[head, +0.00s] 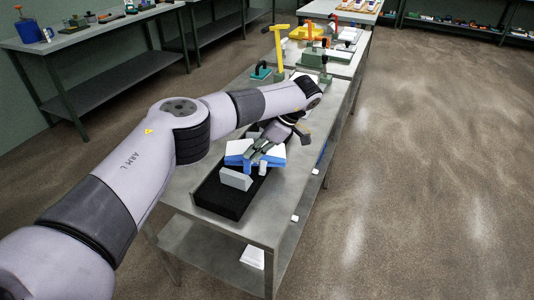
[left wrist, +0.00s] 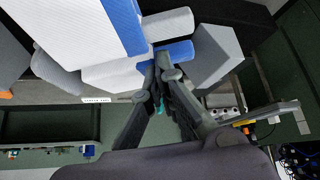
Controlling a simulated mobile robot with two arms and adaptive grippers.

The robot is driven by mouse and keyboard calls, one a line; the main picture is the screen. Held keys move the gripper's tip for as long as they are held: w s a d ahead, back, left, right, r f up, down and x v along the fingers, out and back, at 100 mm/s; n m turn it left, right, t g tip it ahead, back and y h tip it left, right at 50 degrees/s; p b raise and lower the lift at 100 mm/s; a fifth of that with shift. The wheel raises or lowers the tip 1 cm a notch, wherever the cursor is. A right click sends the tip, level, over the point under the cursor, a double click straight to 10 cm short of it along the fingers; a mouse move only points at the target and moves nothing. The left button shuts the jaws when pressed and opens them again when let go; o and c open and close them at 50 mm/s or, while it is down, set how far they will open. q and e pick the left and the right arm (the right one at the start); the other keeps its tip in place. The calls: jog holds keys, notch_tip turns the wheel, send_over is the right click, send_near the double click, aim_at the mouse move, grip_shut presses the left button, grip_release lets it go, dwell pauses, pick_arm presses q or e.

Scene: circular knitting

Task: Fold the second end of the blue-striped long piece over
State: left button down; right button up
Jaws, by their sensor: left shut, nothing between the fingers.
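The blue-striped white piece (head: 275,155) lies on the black base (head: 222,203) on the metal table. In the left wrist view its white surface with a blue stripe (left wrist: 123,22) fills the upper left, with white and blue rounded parts beside it. My left gripper (head: 256,153) is over the piece in the head view, partly covering it. In the left wrist view the left gripper's fingertips (left wrist: 163,52) are together and empty, close to the blue rounded part; I cannot tell whether they touch it. My right gripper is not in view.
A pale grey block (head: 235,179) stands on the base at its near side and shows in the left wrist view (left wrist: 215,55). A yellow tool (head: 279,45) and other tools stand farther along the table. The floor to the right is clear.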

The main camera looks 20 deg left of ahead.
pick_arm(q)
jog(key=shift+d+f, duration=0.1)
jog(key=shift+f, duration=0.1)
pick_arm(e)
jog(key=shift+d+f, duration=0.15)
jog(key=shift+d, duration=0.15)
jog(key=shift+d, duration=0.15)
pick_arm(q)
jog(key=shift+w+d+r, duration=0.1)
jog(key=shift+r, duration=0.05)
jog(key=v, duration=0.7)
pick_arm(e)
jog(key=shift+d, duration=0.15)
pick_arm(q)
jog(key=shift+d, duration=0.1)
